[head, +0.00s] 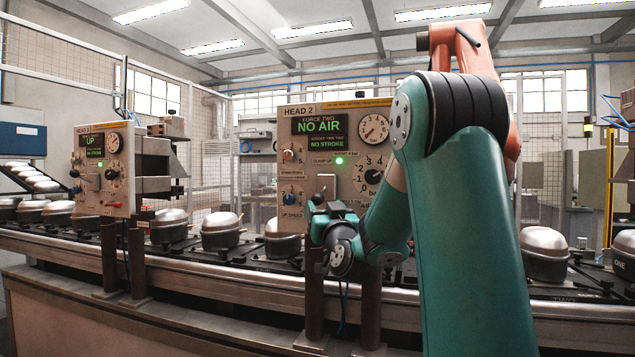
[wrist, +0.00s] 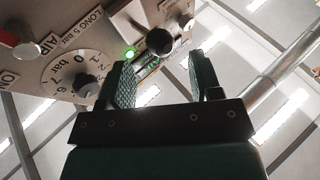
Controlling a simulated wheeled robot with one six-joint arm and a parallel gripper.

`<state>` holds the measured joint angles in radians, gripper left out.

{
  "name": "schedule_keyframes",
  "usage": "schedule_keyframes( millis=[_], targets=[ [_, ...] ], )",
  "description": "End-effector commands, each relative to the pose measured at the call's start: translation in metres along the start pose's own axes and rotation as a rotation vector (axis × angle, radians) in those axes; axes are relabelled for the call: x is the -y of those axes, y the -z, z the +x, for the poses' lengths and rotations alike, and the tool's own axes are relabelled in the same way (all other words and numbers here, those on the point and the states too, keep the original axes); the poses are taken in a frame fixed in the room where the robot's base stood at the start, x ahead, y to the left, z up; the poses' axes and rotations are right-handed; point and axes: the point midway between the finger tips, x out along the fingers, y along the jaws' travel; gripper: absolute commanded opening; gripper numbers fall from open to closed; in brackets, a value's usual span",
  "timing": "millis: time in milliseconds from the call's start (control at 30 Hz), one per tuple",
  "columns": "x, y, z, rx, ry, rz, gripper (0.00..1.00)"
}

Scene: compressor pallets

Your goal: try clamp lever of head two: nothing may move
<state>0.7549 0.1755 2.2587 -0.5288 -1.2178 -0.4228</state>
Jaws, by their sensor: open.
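The head two panel (head: 300,112) stands in the middle of the head view; its display (head: 322,132) reads NO AIR and NO STROKE. A green lamp (head: 339,160) is lit beside the words CLAMP UP. In the wrist view, a dark round lever knob (wrist: 160,42) sticks out of the panel close to the lit green lamp (wrist: 129,52). My gripper (wrist: 162,62) is open, its two fingers on either side of the line to that knob. I cannot tell whether the fingers touch it. In the head view my gripper (head: 333,212) is low before the panel, partly hiding the lever area.
Another head panel (head: 103,165) reads UP and NO STROKE. Domed compressors (head: 222,231) on dark pallets line the conveyor (head: 200,275) below.

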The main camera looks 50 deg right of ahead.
Motion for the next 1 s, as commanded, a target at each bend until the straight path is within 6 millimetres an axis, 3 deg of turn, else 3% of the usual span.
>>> schedule_keyframes(
  millis=[100, 300, 700, 733, 900, 1000],
  targets=[
    [0.001, 0.006, 0.026, 0.001, 0.001, 0.000, 0.58],
    [0.001, 0.003, 0.050, 0.000, 0.001, 0.000, 0.58],
    [0.000, 0.000, 0.057, 0.000, 0.000, 0.000, 0.58],
    [0.000, 0.000, 0.057, 0.000, 0.000, 0.000, 0.56],
    [0.001, 0.000, 0.057, 0.000, 0.001, 0.001, 0.17],
    [0.001, 0.000, 0.057, 0.000, 0.002, 0.002, 0.00]
  ],
)
